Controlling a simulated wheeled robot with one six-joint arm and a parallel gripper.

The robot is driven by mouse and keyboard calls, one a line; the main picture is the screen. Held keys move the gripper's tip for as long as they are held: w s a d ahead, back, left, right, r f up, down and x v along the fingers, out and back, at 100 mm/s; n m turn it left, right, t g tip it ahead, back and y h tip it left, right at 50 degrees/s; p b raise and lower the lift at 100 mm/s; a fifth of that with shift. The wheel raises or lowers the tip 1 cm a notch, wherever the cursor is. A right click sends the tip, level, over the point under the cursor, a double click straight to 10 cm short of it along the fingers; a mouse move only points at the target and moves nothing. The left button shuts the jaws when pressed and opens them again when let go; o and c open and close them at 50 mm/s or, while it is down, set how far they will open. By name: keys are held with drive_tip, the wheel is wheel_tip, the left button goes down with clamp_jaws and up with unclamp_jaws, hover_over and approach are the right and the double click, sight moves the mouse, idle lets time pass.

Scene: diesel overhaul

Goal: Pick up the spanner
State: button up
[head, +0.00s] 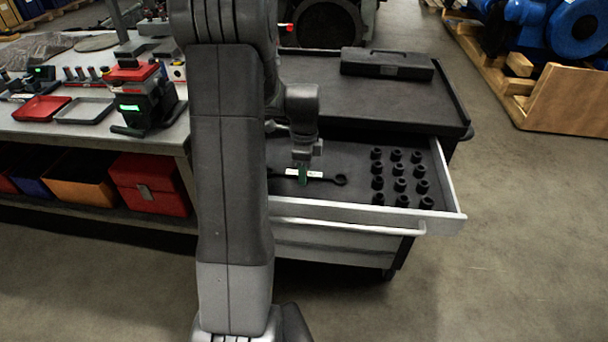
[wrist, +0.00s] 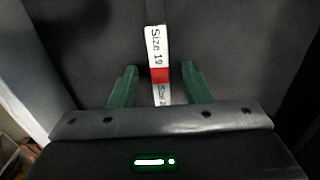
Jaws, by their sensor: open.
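The dark spanner (head: 339,180) lies flat in the open top drawer of the tool cabinet, its ring end to the right of my gripper (head: 303,176). A white label shows on either side of the fingers. In the wrist view the spanner (wrist: 158,45) shows as a white strip with a red band, reading "Size 19". It runs between the two green fingers of my gripper (wrist: 160,80), with a gap on each side. My gripper is open and low over the handle. The spanner's left end is hidden behind my arm in the head view.
The open drawer (head: 447,185) holds several black sockets (head: 400,184) at its right. A black case (head: 387,64) lies on the cabinet top (head: 340,100). A workbench (head: 60,135) with trays and devices stands at left.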

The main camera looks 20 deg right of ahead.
clamp_jaws()
idle(0.3)
wheel_tip(320, 180, up, 10)
drive_tip(key=c, duration=0.7)
unclamp_jaws()
drive_tip(key=shift+c, duration=0.2)
clamp_jaws()
